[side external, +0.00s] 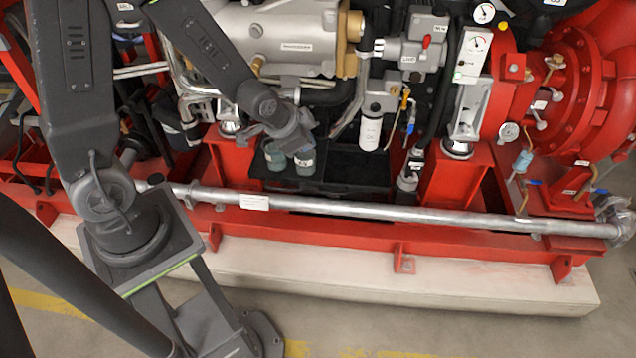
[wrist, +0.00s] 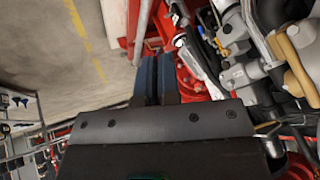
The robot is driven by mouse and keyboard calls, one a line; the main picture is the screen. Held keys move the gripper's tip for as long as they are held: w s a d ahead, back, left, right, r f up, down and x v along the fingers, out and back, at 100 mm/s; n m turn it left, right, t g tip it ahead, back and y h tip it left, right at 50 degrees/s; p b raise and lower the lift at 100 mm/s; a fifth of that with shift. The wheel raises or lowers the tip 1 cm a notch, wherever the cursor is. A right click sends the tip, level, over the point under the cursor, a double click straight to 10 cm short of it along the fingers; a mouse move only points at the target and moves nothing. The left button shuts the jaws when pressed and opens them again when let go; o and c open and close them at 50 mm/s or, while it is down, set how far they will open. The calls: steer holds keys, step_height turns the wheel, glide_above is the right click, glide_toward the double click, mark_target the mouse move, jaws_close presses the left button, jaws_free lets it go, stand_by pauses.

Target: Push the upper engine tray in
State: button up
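The upper engine tray (side external: 352,168) is a black, shallow tray low under the engine, between two red supports, in the side external view. Its inside and front part show, and its back is in shadow. My gripper (side external: 290,160) hangs at the tray's left part, its two blue-grey fingers pointing down. I cannot tell whether the fingertips touch the tray. In the wrist view my gripper (wrist: 157,78) has its fingers side by side with almost no gap and nothing between them. The tray cannot be made out in the wrist view.
A long silver pipe (side external: 400,216) runs across the front, below the tray. A white filter (side external: 370,130) hangs above the tray's right part. Red supports (side external: 456,190) stand at both sides.

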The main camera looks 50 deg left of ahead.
mark_target(324, 155)
steer(key=f+m, duration=0.1)
steer(key=f, duration=0.4)
steer(key=a+f+m, duration=0.1)
steer(key=f, duration=0.4)
steer(key=s+f+m, duration=0.1)
steer(key=f, duration=0.4)
steer(key=shift+a+f+t, duration=0.15)
steer(key=shift+a+t, duration=0.15)
steer(key=shift+a, duration=0.05)
jaws_close()
steer(key=shift+w+a+f, duration=0.6)
steer(key=shift+w+f, duration=0.7)
steer(key=shift+w, duration=0.15)
steer(key=shift+w+a+f, duration=0.55)
steer(key=shift+w+f, duration=0.8)
steer(key=shift+w, duration=0.15)
steer(key=shift+w+a+f, duration=0.6)
steer(key=shift+w+f, duration=0.7)
steer(key=shift+w, duration=0.15)
steer(key=w+a, duration=0.8)
steer(key=shift+w+a, duration=0.2)
